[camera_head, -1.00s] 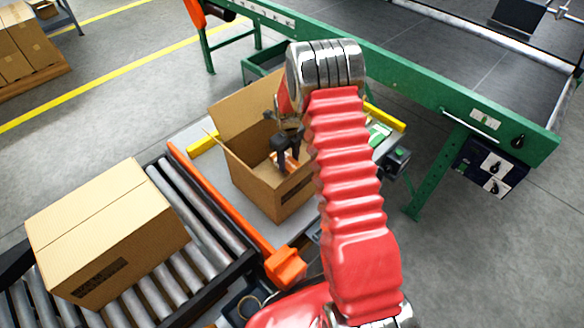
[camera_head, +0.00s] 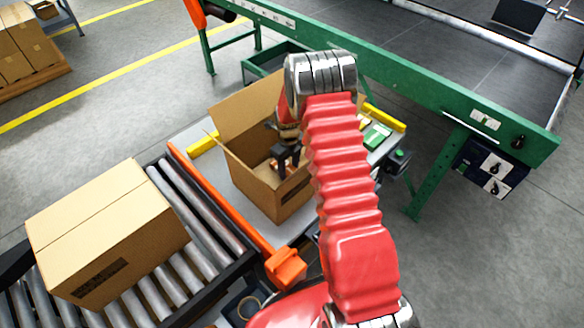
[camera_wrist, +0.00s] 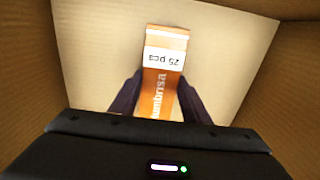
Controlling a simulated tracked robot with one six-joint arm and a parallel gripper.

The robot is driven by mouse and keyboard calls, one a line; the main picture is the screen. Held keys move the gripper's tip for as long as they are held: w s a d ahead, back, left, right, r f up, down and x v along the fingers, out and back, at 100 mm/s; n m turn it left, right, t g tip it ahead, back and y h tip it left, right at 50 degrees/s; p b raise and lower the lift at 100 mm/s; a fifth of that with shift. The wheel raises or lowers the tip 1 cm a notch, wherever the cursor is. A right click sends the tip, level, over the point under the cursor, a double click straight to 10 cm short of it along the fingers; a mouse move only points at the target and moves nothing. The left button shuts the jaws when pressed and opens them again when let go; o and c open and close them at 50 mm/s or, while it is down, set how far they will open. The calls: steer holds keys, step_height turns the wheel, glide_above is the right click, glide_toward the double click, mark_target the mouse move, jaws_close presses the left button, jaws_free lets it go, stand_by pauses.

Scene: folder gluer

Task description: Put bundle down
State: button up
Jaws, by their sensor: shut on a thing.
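The bundle (camera_wrist: 162,82) is an orange pack with a white band marked "25 pcs". My gripper (camera_wrist: 160,100) is shut on it, with a dark finger on each side, inside an open cardboard box. The box floor shows around the bundle in the wrist view; whether the bundle touches it I cannot tell. In the head view my gripper (camera_head: 285,157) reaches down into the open box (camera_head: 262,192), which stands on a grey table with its flaps up. My red arm hides the box's right side, and the bundle is mostly hidden there.
A closed carton (camera_head: 105,235) sits on the roller conveyor (camera_head: 200,205) at left. An orange rail (camera_head: 215,195) runs between rollers and table. A green-framed belt conveyor (camera_head: 420,85) stands behind. A green-and-white item (camera_head: 377,137) lies on the table right of the box.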

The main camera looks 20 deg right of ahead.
mark_target(289, 170)
steer(key=shift+f, duration=0.1)
steer(key=o, duration=1.1)
step_height(289, 170, up, 12)
stand_by(0.5)
